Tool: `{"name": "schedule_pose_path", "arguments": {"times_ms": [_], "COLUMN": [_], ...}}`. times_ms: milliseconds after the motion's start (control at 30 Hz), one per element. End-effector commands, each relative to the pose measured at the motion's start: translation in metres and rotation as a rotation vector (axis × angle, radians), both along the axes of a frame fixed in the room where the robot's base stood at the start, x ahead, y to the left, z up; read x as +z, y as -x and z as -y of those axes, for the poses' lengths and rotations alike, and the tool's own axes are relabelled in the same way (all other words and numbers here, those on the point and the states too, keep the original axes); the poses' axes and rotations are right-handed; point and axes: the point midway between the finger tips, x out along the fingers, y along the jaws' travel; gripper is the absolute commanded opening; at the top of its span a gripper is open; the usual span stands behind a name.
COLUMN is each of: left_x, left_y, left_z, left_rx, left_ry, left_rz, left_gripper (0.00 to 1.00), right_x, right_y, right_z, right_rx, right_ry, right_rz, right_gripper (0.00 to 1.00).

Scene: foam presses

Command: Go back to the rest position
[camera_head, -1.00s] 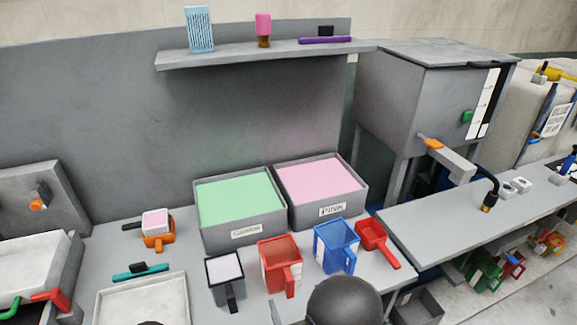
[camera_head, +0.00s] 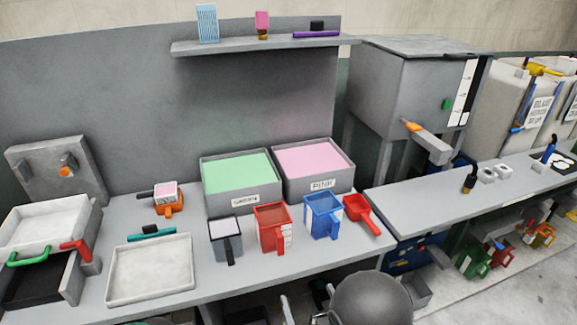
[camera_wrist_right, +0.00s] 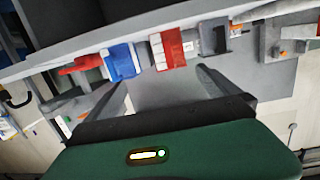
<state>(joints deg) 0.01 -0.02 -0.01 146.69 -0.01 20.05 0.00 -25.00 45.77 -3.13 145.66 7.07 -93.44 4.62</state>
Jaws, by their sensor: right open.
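My right gripper (camera_head: 307,297) is low in the head view, in front of the bench's front edge, partly hidden by my own arm. In the right wrist view its two fingers (camera_wrist_right: 163,88) stand wide apart with nothing between them. The cups on the bench lie beyond the fingertips, apart from them. My left gripper is not in view; only a dark sliver shows at the bottom edge of the head view.
On the bench (camera_head: 190,285) stand a green-filled bin (camera_head: 235,172), a pink-filled bin (camera_head: 313,158), a grey cup (camera_head: 226,240), a red cup (camera_head: 270,228), a blue cup (camera_head: 322,215) and a red scoop (camera_head: 360,213). A grey cabinet (camera_head: 395,90) stands behind, right.

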Motion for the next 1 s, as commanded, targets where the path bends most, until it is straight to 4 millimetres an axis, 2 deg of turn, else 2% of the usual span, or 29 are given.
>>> {"name": "schedule_pose_path", "arguments": {"times_ms": [267, 467, 567, 700, 800, 867, 1000], "left_x": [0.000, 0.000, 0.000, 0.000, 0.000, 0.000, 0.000], "left_y": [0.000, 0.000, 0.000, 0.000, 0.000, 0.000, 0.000], "left_z": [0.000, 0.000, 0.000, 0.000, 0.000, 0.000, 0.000], "left_rx": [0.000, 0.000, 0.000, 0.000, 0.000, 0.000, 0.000], "left_ry": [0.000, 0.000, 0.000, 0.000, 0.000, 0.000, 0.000], "left_rz": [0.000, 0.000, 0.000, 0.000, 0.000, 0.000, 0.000], "left_gripper": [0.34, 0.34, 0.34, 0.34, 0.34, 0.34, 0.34], "right_x": [-0.016, -0.028, -0.031, -0.026, -0.019, -0.016, -0.016], "right_y": [-0.009, 0.002, 0.026, 0.083, 0.119, 0.134, 0.134], "right_z": [0.028, 0.062, 0.088, 0.122, 0.137, 0.142, 0.142], "right_rx": [-0.069, -0.128, -0.164, -0.203, -0.219, -0.224, -0.224], "right_ry": [0.035, 0.075, 0.104, 0.143, 0.161, 0.169, 0.169], "right_rz": [-0.216, -0.473, -0.665, -0.946, -1.090, -1.146, -1.146], "right_gripper": [1.00, 1.00, 1.00, 1.00, 1.00, 1.00, 1.00]}}
